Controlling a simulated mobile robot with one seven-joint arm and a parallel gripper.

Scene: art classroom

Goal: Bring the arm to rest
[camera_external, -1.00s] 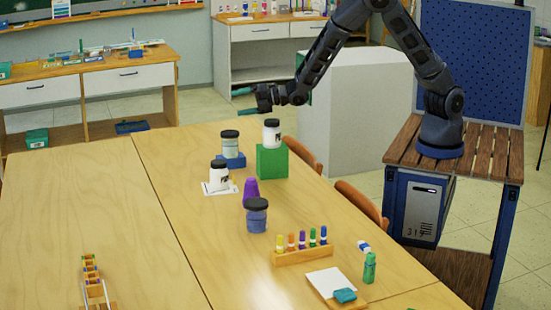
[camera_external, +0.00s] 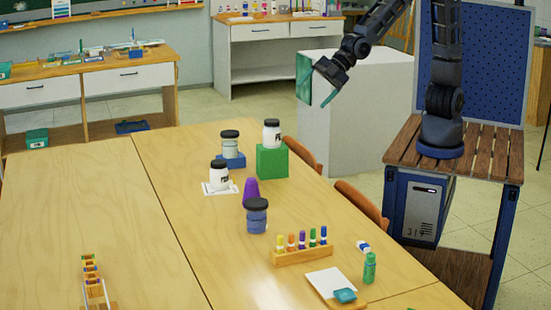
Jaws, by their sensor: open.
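My gripper (camera_external: 317,83) is open and empty, with its teal fingers spread apart and pointing down to the left. It hangs in the air beyond the table's far right edge, in front of the white block. My arm rises from its base on the slatted wooden cart at the right, and its upper part runs out of the top of the view. Nothing on the table touches the gripper.
On the wooden table (camera_external: 75,210), a white jar (camera_external: 271,134) stands on a green block (camera_external: 272,162). Several other jars, a purple cup (camera_external: 251,188), a marker rack (camera_external: 303,256) and a green bottle (camera_external: 370,267) stand nearby. A white block (camera_external: 357,110) and chairs (camera_external: 361,203) are beside the table.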

